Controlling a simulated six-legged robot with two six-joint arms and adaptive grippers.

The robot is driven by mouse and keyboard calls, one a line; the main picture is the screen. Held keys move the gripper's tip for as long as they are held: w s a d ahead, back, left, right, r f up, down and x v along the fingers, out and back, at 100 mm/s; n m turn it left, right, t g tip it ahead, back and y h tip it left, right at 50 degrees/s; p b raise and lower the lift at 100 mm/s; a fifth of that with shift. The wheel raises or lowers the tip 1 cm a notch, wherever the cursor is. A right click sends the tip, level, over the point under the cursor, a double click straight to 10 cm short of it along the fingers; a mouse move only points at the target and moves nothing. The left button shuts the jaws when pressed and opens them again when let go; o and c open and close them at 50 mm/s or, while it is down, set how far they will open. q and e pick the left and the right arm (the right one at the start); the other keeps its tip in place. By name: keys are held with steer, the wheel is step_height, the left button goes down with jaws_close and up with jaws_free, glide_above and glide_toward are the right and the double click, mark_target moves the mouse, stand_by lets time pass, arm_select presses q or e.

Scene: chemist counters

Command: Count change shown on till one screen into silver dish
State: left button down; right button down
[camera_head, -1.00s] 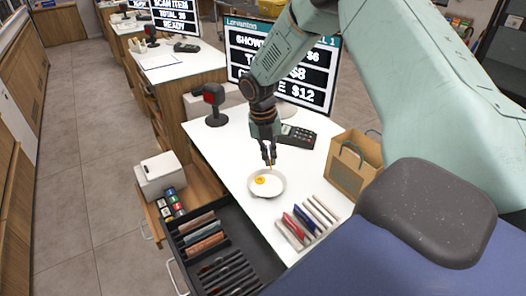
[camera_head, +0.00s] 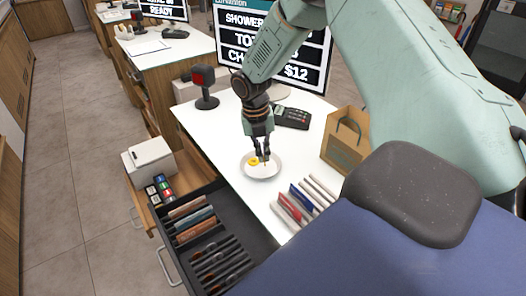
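The till one screen (camera_head: 305,72) stands at the back of the counter. My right arm covers part of its text; "$12" shows on the bottom line, which begins "CH". The shallow pale dish (camera_head: 262,173) is on the white counter top, with a round yellow-gold coin (camera_head: 253,161) in its left part. My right gripper (camera_head: 263,158) points down over the dish, fingertips close together at its far part. A small orange-gold spot shows at the tips; I cannot tell whether it is held. The open cash drawer (camera_head: 223,218) holds notes and dark coin slots. My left gripper is out of view.
A card terminal (camera_head: 291,117) and a red-faced scanner (camera_head: 204,85) stand behind the dish. A paper bag (camera_head: 345,140) is to the right. Several slim boxes (camera_head: 301,200) lie near the front edge.

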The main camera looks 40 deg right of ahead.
steer(key=c, duration=2)
jaws_free()
steer(key=shift+a+r, duration=0.1)
steer(key=shift+r, duration=0.05)
steer(key=shift+c, duration=0.2)
steer(key=o, duration=0.6)
step_height(320, 180, up, 18)
steer(key=w+a+p, duration=0.1)
steer(key=p, duration=0.4)
steer(key=shift+a, duration=0.1)
